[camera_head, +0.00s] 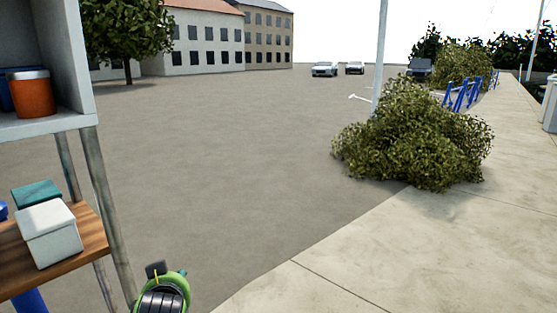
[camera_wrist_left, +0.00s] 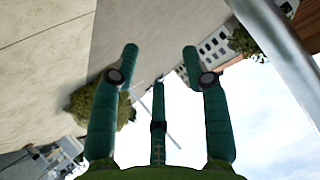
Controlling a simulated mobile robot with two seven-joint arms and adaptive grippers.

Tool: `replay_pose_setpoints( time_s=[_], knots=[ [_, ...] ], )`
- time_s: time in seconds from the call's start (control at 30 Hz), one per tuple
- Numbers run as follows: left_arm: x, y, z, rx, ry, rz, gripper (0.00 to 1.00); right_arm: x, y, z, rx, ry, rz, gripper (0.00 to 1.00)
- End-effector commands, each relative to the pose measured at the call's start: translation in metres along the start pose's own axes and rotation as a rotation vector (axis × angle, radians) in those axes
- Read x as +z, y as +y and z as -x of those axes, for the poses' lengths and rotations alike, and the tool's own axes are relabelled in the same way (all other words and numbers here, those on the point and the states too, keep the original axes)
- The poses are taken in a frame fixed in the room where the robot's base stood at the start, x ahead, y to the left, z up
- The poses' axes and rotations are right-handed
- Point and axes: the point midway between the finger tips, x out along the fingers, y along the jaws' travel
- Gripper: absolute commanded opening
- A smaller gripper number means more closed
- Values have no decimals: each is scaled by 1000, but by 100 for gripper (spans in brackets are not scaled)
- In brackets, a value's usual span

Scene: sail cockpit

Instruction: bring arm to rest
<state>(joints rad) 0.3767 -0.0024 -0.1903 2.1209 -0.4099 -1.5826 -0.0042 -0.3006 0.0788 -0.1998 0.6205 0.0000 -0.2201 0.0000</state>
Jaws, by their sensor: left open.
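My left gripper (camera_wrist_left: 160,62) shows in the left wrist view with its teal fingers spread apart. It is open and nothing is between the fingers. In the head view, a green and black part of my left arm shows at the bottom edge, beside the shelf unit. The fingers are mostly hidden there. My right gripper is in neither view.
A shelf unit (camera_head: 98,180) stands at the left, with an orange container (camera_head: 31,95), a white box (camera_head: 48,236) and a teal box (camera_head: 37,193). A bush (camera_head: 415,140) grows at the right. Open pavement (camera_head: 230,150) lies ahead.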

Motion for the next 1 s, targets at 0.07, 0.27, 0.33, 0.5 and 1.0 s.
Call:
replay_pose_setpoints(
  time_s=[0.07,0.27,0.33,0.5,1.0],
  knots=[
    [66,14,-2,62,-97,-25,46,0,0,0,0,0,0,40],
    [199,37,24,208,-301,-65,46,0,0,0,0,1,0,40],
    [231,42,37,248,-356,-73,46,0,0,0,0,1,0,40],
    [288,48,68,321,-459,-85,46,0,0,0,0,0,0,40],
    [389,71,88,423,-622,-100,46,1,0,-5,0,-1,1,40]
  ],
)
